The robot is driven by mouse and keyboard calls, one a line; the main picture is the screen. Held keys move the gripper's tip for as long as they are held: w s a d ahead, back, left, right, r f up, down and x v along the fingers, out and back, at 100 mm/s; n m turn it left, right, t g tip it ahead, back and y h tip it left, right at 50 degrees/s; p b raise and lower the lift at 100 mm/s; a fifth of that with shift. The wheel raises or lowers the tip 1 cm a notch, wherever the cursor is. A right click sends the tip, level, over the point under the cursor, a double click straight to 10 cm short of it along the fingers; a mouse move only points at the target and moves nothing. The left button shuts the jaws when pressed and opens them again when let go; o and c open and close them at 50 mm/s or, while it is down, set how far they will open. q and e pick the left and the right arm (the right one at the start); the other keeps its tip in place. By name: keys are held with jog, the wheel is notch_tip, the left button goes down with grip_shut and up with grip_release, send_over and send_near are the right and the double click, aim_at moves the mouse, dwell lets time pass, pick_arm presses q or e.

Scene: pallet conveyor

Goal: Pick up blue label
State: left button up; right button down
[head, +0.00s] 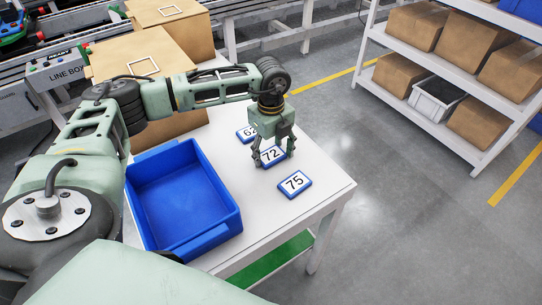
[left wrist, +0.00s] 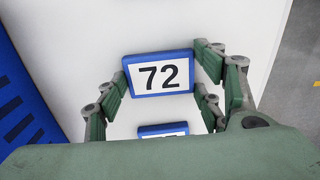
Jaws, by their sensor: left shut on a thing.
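Three blue-framed labels with white number faces lie along the right part of the white table. My left gripper (head: 270,158) is shut on the middle label, marked 72 (head: 272,154). In the left wrist view this label (left wrist: 160,73) sits between the fingers, face toward the camera. I cannot tell whether it touches the table. The label marked 75 (head: 295,184) lies nearer the front. Another label (head: 245,134) lies farther back, its number partly hidden by the gripper. My right gripper is not in view.
An empty blue bin (head: 184,198) stands on the table (head: 262,220) left of the labels. Cardboard boxes (head: 150,62) stand behind it. A white shelf (head: 440,130) with boxes stands at the right, with clear floor between.

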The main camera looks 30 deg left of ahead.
pick_arm(q)
jog(key=shift+c, duration=1.2)
jog(key=shift+r, duration=0.15)
